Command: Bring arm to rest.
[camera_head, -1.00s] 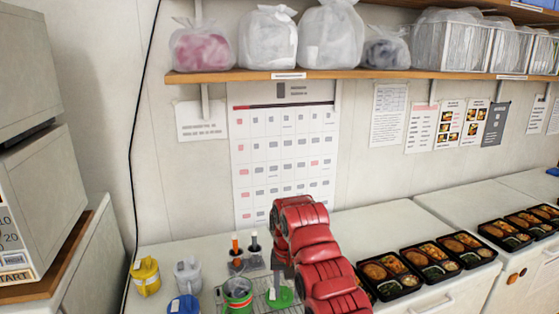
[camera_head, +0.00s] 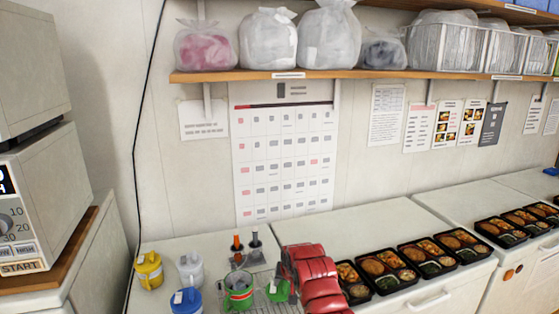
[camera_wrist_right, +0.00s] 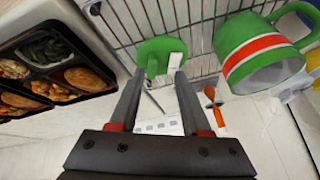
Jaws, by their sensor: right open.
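My right arm, red, comes in from the bottom of the head view, and its gripper (camera_wrist_right: 157,95) is hidden behind the arm there. In the right wrist view its two dark fingers are apart with nothing held between them. In the head view the mug (camera_head: 238,291) and the lid (camera_head: 278,290) are left of my arm. My left gripper is not in view.
Bento trays (camera_head: 421,262) line the counter to the right of my arm. Two utensils stand in a holder (camera_head: 238,258) behind the green mug. A shelf (camera_head: 330,75) runs above.

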